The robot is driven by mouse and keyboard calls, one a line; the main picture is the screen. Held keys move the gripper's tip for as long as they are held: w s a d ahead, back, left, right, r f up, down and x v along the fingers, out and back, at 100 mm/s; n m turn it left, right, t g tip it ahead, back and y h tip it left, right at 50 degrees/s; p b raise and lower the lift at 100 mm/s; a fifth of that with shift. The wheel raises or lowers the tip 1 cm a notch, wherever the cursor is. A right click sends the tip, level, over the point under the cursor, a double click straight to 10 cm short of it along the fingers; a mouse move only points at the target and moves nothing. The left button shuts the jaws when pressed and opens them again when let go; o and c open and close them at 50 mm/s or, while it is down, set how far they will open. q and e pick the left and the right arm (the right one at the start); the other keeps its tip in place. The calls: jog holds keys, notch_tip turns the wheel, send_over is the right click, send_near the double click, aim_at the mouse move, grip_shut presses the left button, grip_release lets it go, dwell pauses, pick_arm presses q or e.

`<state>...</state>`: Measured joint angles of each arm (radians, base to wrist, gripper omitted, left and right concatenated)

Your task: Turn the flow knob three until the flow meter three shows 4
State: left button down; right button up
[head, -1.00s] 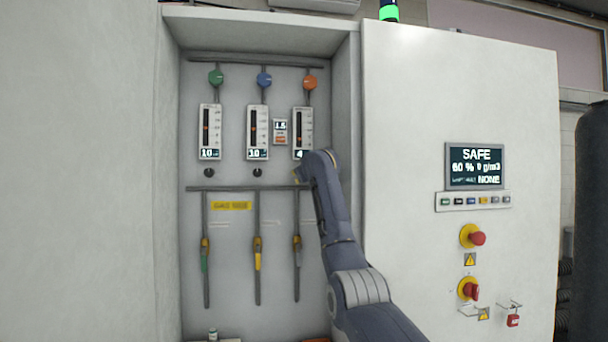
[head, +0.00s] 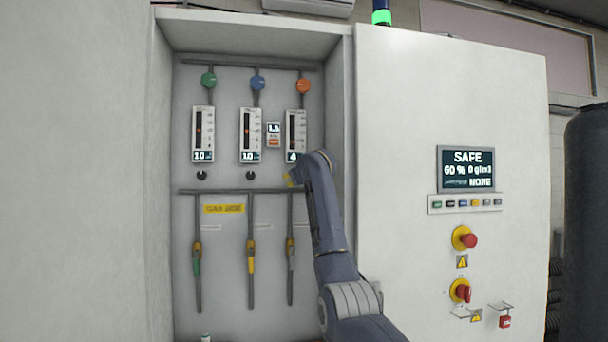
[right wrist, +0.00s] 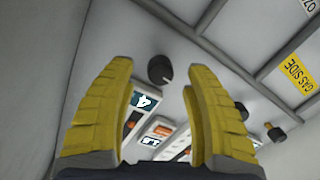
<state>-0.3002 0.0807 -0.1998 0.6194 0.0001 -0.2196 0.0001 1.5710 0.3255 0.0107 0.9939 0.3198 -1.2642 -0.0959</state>
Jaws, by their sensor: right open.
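Flow meter three (head: 295,128) is the rightmost of the upright meters in the head view. Its display reads 4 and is partly covered by my right arm; the 4 also shows in the right wrist view (right wrist: 145,101). Flow knob three (right wrist: 160,69) is a round black knob with a light pointer mark, hidden behind my arm in the head view. My right gripper (right wrist: 163,75) has its yellow fingers spread, one on each side of the knob in the picture, with visible gaps. Only a bit of yellow finger shows in the head view. My left gripper is not in view.
The other two meters both read 10, with black knobs (head: 202,175) (head: 257,174) below them. A horizontal pipe (head: 225,191) runs beneath the knobs. The cabinet's side wall (head: 340,120) stands close right of my arm. The control panel (head: 467,169) shows SAFE.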

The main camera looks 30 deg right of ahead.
jog(key=v, duration=0.9)
jog(key=shift+s, duration=0.4)
jog(key=shift+a, duration=0.1)
